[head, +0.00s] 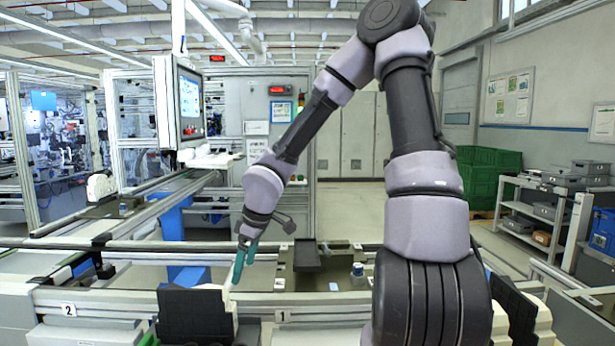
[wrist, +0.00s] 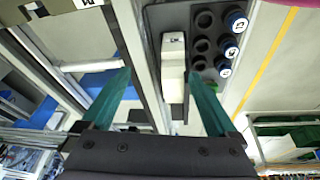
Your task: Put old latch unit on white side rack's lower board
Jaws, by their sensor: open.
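My gripper (head: 241,270) has teal fingers and points down over the line, left of the middle of the head view. In the wrist view my gripper (wrist: 159,74) is open, its fingers apart with nothing held between them. A white, elongated block (wrist: 173,62) lies beyond the fingertips, nearer the right finger; it may be the old latch unit, but I cannot tell for sure. The white side rack (head: 497,207) stands at the far right in the head view, with grey boxes on its boards. Its lower board (head: 522,234) is partly visible.
A dark holder (wrist: 208,76) with round holes and several blue-capped cylinders (wrist: 236,21) lies beside the white block. Conveyor rails cross the head view's foreground. Green crates (head: 484,180) stand left of the rack. A monitor (head: 189,103) stands behind the line.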

